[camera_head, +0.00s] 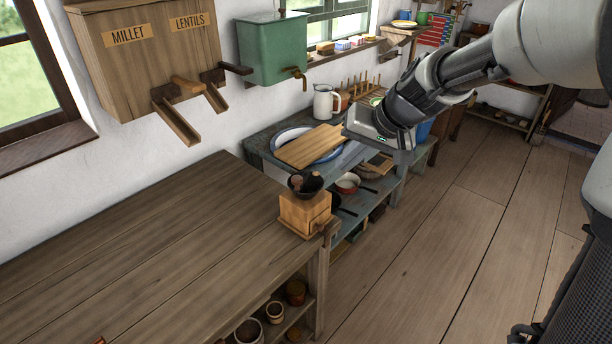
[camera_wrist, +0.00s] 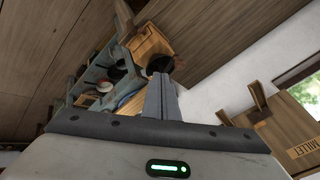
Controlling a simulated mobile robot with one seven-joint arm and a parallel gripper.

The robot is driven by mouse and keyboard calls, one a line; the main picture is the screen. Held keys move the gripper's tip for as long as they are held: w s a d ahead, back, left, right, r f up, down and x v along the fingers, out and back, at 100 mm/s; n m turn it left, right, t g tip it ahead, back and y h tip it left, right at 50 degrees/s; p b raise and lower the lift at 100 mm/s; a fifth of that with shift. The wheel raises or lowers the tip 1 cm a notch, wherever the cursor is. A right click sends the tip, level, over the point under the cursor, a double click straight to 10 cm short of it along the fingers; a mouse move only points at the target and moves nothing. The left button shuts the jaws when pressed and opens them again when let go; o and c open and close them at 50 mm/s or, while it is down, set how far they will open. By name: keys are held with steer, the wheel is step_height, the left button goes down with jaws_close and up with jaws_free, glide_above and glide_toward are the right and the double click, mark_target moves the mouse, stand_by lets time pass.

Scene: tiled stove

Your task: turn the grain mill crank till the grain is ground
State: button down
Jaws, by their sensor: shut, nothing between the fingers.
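The grain mill (camera_head: 304,213) is a light wooden box with a dark bowl-shaped hopper (camera_head: 305,184) on top. It stands upright at the right front corner of the wooden counter. In the wrist view the mill (camera_wrist: 152,43) shows beyond my fingertips, with the dark hopper (camera_wrist: 158,64) nearest them. The crank is too small and dark to make out clearly, and I cannot see inside the hopper. My gripper (camera_wrist: 161,82) is shut and empty. In the head view its hand is above and to the right of the mill, apart from it, with the fingers hidden.
The counter (camera_head: 130,240) is mostly bare. Behind the mill, a blue-green table (camera_head: 262,148) holds a basin, a wooden board (camera_head: 311,146) and a white jug (camera_head: 326,102). A grain dispenser (camera_head: 150,60) and green water tank (camera_head: 272,50) hang on the wall. Floor is clear at right.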

mark_target(297, 179)
steer(key=w+a+f, duration=0.5)
steer(key=a+f, duration=0.2)
steer(key=f, duration=0.1)
steer(key=shift+a+f, duration=0.15)
steer(key=shift+a, duration=0.15)
steer(key=shift+s+a+m, duration=0.1)
steer(key=shift+a+m, duration=0.15)
steer(key=shift+m, duration=0.15)
steer(key=shift+s+a+m+t+h+p, duration=0.15)
steer(key=shift+a+m+t+h+p, duration=0.5)
steer(key=shift+a+m, duration=0.45)
steer(key=shift+a, duration=0.1)
steer(key=shift+a, duration=0.1)
